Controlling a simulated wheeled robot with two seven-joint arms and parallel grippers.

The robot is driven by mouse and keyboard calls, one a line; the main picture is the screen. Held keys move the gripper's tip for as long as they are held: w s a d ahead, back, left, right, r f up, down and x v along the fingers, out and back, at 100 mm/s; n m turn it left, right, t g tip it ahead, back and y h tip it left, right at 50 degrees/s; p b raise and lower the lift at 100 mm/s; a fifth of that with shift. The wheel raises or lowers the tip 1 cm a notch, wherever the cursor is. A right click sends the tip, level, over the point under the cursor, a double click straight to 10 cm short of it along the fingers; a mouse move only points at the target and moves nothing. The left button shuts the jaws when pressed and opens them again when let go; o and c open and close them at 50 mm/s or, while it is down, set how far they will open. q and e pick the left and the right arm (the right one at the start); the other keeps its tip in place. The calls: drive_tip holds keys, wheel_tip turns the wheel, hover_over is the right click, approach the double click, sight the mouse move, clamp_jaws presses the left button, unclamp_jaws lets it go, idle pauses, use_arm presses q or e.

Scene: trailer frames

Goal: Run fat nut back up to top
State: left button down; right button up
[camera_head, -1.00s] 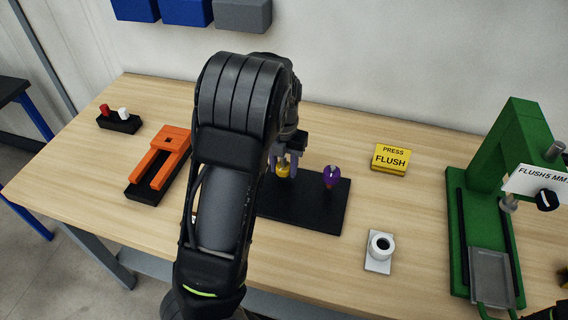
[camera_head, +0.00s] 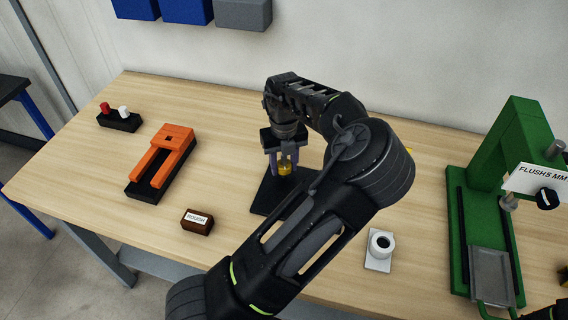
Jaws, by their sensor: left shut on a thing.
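A yellow nut (camera_head: 285,169), which looks like the fat nut, sits at the left part of a black base board (camera_head: 266,199). My left gripper (camera_head: 285,160) points down from above, and its two fingers are shut around the yellow nut. The post under the nut is mostly hidden, so I cannot tell the nut's height on it. My left arm crosses the picture from the bottom and covers the right part of the board, including the spot where the purple piece stood. My right gripper is not seen.
An orange fork-shaped fixture (camera_head: 173,137) and a brown ROUGH block (camera_head: 198,221) stand left of the board. A white ring holder (camera_head: 380,246) stands to the right, before a green press (camera_head: 482,215). A black rack with red and white pegs (camera_head: 119,122) is at far left.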

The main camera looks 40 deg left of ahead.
use_arm(q)
drive_tip(key=shift+s+d+f, duration=0.1)
drive_tip(key=shift+s+f, duration=0.05)
drive_tip(key=shift+f, duration=0.05)
drive_tip(key=c, duration=1.3)
unclamp_jaws()
drive_tip(key=o, duration=0.4)
drive_tip(key=shift+o, duration=0.2)
drive_tip(key=shift+r, duration=0.1)
drive_tip(key=shift+r, duration=3.9)
